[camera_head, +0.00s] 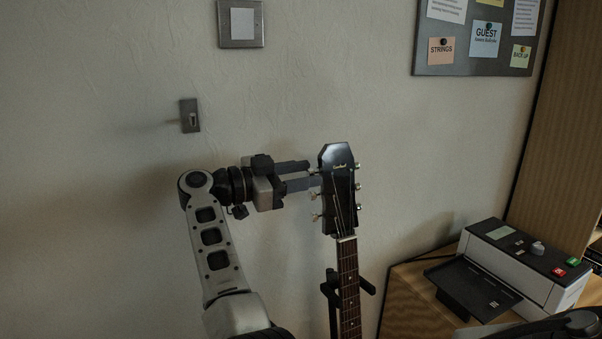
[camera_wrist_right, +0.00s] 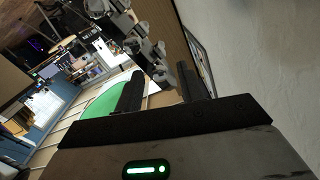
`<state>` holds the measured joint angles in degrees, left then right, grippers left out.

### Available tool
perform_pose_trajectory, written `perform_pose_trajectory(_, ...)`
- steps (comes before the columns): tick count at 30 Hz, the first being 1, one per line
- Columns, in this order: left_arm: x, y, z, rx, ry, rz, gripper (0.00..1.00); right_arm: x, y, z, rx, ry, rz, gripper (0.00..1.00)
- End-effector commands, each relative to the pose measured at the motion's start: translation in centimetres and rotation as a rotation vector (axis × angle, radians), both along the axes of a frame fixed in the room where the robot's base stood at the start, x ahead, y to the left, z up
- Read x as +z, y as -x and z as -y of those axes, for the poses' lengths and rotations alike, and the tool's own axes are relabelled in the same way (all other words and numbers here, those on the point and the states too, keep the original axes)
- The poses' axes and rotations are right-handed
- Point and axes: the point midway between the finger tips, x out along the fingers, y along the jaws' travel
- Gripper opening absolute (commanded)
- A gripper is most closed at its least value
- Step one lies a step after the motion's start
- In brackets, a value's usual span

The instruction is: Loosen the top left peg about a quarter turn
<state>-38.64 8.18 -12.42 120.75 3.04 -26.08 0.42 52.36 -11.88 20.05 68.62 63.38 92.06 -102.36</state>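A black guitar headstock (camera_head: 340,185) stands upright on its neck (camera_head: 348,285), in front of the wall. Small metal pegs line both its sides. The top left peg (camera_head: 313,171) shows at the headstock's left edge, close to my right gripper's fingertips. My right gripper (camera_head: 314,174) points to the right, its two dark fingers apart, one above the other, with the peg at the gap. I cannot tell whether they touch it. My left gripper is out of view.
A dark stand (camera_head: 331,293) supports the guitar's neck. To the right, a wooden desk (camera_head: 405,300) holds a grey device with a black tray (camera_head: 470,287). A pinboard (camera_head: 430,68) and a wall plate (camera_head: 190,115) are on the wall. The space left of the headstock is otherwise clear.

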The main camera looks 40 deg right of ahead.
Motion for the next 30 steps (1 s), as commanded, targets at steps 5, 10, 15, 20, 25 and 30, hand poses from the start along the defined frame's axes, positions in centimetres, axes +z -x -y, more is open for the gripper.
perform_pose_trajectory(5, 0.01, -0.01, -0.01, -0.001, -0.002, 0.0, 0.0, -0.02, 0.01, 0.01, 0.0, 0.0, 0.0, 0.39)
perform_pose_trajectory(10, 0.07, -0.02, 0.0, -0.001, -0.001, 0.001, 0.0, -0.02, 0.0, 0.0, -0.001, 0.0, 0.0, 0.0)
perform_pose_trajectory(15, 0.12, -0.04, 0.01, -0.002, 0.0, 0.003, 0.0, -0.02, 0.0, -0.01, -0.001, 0.0, 0.002, 0.0)
perform_pose_trajectory(20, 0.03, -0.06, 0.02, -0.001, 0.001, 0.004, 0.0, -0.05, 0.0, -0.03, 0.0, 0.008, 0.025, 0.0)
perform_pose_trajectory(25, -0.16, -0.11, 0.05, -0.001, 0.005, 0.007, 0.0, -0.17, 0.01, -0.03, -0.001, 0.029, 0.096, 0.0)
perform_pose_trajectory(30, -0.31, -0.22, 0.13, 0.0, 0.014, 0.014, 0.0, -0.26, 0.02, -0.07, -0.001, 0.066, 0.216, 0.0)
